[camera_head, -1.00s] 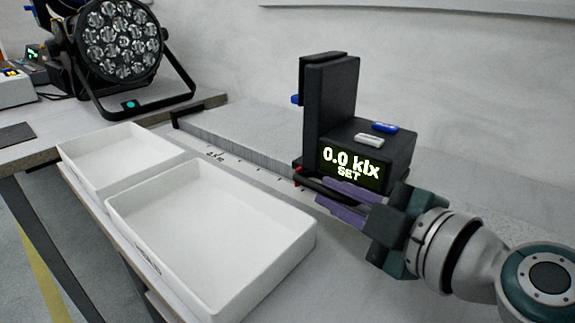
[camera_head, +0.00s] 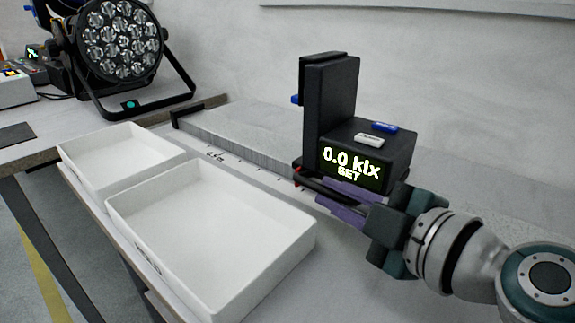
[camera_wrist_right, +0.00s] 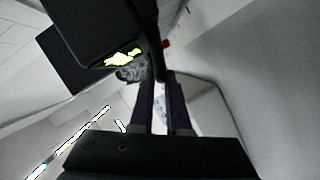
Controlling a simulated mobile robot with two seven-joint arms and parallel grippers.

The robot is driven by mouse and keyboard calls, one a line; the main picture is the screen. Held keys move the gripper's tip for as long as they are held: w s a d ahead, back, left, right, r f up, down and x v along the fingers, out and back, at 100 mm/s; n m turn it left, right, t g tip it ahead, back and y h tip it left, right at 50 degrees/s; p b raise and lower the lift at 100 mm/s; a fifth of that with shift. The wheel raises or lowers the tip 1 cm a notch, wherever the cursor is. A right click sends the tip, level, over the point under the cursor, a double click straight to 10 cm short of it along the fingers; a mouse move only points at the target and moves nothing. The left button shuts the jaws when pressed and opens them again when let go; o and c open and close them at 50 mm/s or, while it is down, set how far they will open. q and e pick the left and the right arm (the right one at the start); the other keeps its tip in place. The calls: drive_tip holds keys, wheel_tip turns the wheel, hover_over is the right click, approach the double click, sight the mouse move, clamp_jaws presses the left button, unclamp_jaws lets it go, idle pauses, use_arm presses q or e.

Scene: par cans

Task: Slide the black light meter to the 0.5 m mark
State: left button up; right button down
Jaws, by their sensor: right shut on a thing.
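The black light meter (camera_head: 338,115) stands upright on the grey rail (camera_head: 240,137). Its display reads 0.0 klx SET. A blue and a white button sit on its top. My right gripper (camera_head: 318,187) is at the foot of the meter, below the display. Its purple fingers are shut on a dark bar (camera_head: 308,182) at the meter's base. In the right wrist view the bar (camera_wrist_right: 157,50) runs up from between the fingers. The 0.5 m mark (camera_head: 214,156) is on the scale, to the left of the meter. My left gripper is in neither view.
Two white trays, a far one (camera_head: 120,158) and a near one (camera_head: 215,230), stand in front of the scale. A lamp with many lenses (camera_head: 120,40) stands beyond the rail's left end stop (camera_head: 178,117). The rail between meter and end stop is clear.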

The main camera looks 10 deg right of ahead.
sight(304, 182)
drive_tip(key=w+a, duration=0.1)
drive_tip(key=w, duration=0.1)
drive_tip(key=w+a, duration=0.2)
drive_tip(key=shift+b, duration=0.3)
drive_tip(key=c, duration=0.9)
unclamp_jaws()
drive_tip(key=shift+s+d, duration=0.1)
